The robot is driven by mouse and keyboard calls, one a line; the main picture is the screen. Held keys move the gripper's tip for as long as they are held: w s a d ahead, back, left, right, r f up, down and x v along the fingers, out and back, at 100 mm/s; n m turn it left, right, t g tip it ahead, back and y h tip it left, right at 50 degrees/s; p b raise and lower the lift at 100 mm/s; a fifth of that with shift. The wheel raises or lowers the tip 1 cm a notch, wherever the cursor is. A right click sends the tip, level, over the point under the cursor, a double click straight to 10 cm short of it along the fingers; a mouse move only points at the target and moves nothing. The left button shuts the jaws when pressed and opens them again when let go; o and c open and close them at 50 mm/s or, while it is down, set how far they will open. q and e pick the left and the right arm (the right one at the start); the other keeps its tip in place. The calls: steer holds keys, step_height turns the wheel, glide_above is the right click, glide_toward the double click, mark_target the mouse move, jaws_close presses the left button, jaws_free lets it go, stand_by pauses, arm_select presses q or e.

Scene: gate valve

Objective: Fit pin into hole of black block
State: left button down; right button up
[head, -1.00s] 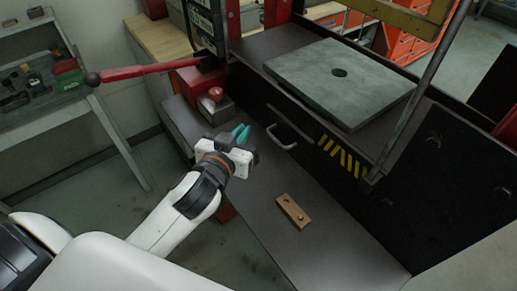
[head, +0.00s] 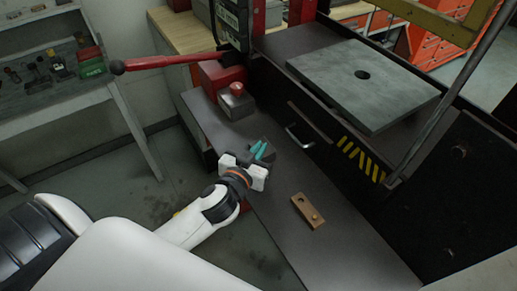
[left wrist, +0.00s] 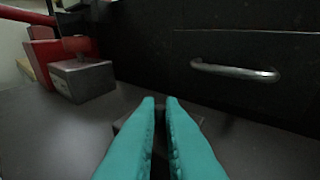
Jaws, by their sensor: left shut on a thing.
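My left gripper (head: 262,151) has teal fingers and is low over the dark bench top, left of the drawer handle. Its fingers are nearly together, shut on a dark block that I take for the black block (head: 269,142). In the left wrist view the block (left wrist: 129,126) shows at both sides of the fingertips (left wrist: 160,101), and its hole is hidden. I cannot tell whether it touches the bench. A brown block (head: 302,206) lies flat to the right, with a dark hole at one end and a small round pin-like piece (head: 314,217) at the other. My right gripper is not in view.
A grey block with a red knob (head: 236,103) stands behind the gripper. A metal drawer handle (head: 300,137) juts from the black front. A red lever (head: 165,63) reaches left. A grey plate with a hole (head: 362,90) lies higher up. The bench around the brown block is clear.

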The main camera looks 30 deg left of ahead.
arm_select(q)
steer(key=shift+f, duration=0.1)
